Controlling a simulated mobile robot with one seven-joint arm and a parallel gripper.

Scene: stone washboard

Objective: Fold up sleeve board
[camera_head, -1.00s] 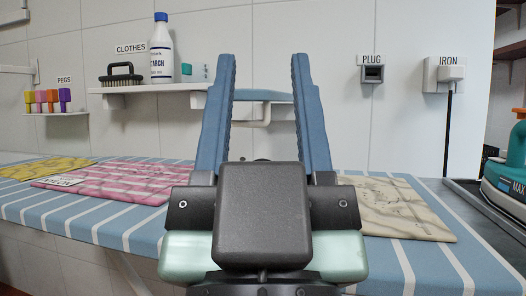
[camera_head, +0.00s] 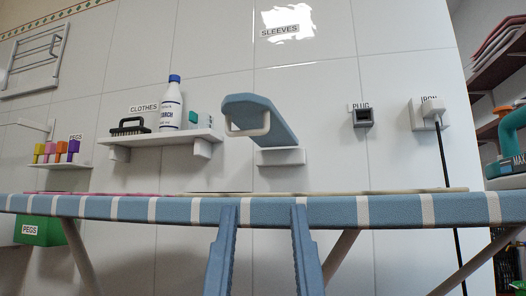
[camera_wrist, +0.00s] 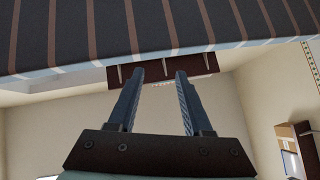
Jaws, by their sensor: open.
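The sleeve board (camera_head: 262,117) is a narrow blue padded board with a pale metal loop at its near end. In the head view it sticks out from a white wall mount (camera_head: 281,156) beneath a SLEEVES label (camera_head: 280,31). My gripper (camera_head: 263,212) is low in the head view, its two blue fingers apart and empty. The fingertips are in front of the ironing board's front edge, well below the sleeve board. In the wrist view my gripper (camera_wrist: 160,74) is also open with nothing between the fingers. The sleeve board is not clearly seen there.
The blue-and-white striped ironing board (camera_head: 340,210) spans the view between my gripper and the wall; its striped surface (camera_wrist: 150,30) also fills the top of the wrist view. A shelf (camera_head: 165,139) holds a brush and a starch bottle. A teal iron (camera_head: 512,140) stands at right.

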